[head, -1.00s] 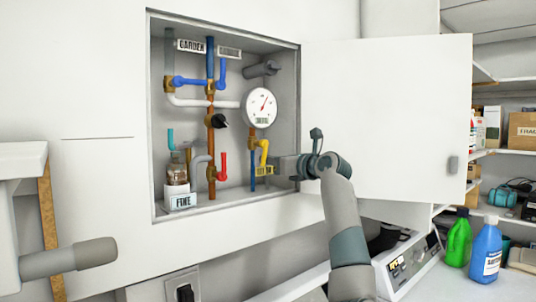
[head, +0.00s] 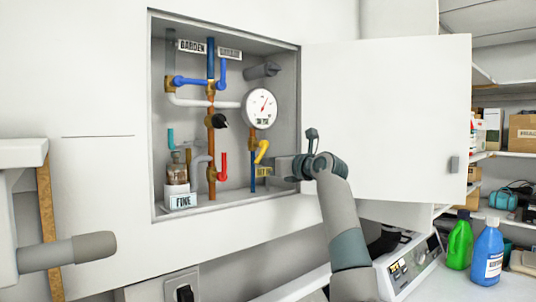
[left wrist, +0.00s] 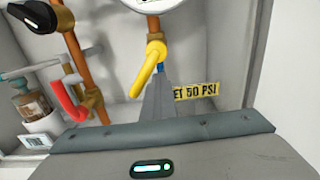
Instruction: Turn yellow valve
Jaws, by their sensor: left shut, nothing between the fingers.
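The yellow valve (head: 262,151) is a small curved lever on a brass fitting below the pressure gauge, in the open wall cabinet. In the left wrist view the yellow lever (left wrist: 150,66) slants down to the left. My left gripper (head: 276,171) reaches in from the right and is shut and empty. In the left wrist view its closed fingers (left wrist: 160,88) stand just right of and below the lever; I cannot tell whether they touch it. My right gripper is not in view.
The gauge (head: 259,108) is above the valve, a red lever (head: 223,165) to its left. Blue levers (head: 190,81) and a black knob (head: 219,121) crowd the pipes. The open cabinet door (head: 400,115) stands right. Green (head: 459,244) and blue (head: 487,255) bottles stand lower right.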

